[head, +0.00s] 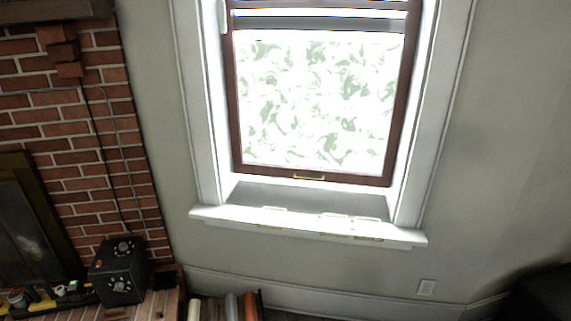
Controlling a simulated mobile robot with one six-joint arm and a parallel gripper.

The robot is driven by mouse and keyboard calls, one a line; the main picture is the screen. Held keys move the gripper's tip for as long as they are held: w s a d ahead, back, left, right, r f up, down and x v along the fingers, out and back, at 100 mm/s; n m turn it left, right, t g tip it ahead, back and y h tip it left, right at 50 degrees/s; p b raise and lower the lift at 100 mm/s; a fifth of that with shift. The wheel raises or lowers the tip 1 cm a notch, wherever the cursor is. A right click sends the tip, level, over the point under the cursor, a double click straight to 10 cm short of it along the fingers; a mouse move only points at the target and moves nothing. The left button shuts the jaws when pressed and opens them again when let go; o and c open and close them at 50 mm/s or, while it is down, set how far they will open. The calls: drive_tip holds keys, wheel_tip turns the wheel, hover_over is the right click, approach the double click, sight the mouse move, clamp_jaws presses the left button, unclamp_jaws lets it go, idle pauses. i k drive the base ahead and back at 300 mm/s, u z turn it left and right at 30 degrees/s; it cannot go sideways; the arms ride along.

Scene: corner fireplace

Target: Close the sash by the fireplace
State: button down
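The window sash (316,181) has a dark reddish-brown frame around a bright patterned pane. A small brass handle (309,177) sits at the middle of its bottom rail. The bottom rail is raised, with a gap between it and the white sill (300,226). The brick fireplace (75,150) is to the left of the window. My gripper is not in view.
A black box with knobs (119,271) stands on the hearth at the lower left, with small items beside it. Several upright rolls or books (231,306) stand below the window. A dark object (540,293) fills the lower right corner.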

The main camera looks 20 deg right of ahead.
sight(413, 8)
drive_tip(key=u, duration=0.25)
drive_tip(key=i, duration=0.95)
drive_tip(key=u, duration=0.2)
